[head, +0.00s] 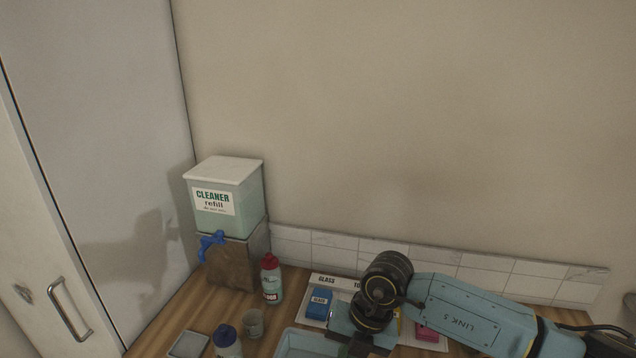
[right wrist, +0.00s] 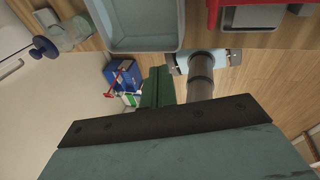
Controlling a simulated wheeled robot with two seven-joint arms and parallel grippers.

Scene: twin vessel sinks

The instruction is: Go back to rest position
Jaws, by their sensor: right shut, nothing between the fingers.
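My right arm (head: 455,308) comes in from the right in the head view, over the counter in front of the tiled strip. Its wrist hangs above the labelled mat and the edge of a pale blue tray. My right gripper (right wrist: 157,78) is shut and empty in the right wrist view, with part of the view taken up by its own body. In the head view its fingertips are hard to make out. My left gripper is not in view.
A cleaner refill box (head: 226,196) with a blue tap stands at the back left. A red-capped bottle (head: 271,281), a cup (head: 252,323), a blue-capped bottle (head: 227,343) and a small tray (head: 188,345) stand nearby. A blue sponge box (head: 319,303) lies on the mat. The pale blue tray (head: 300,345) is in front.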

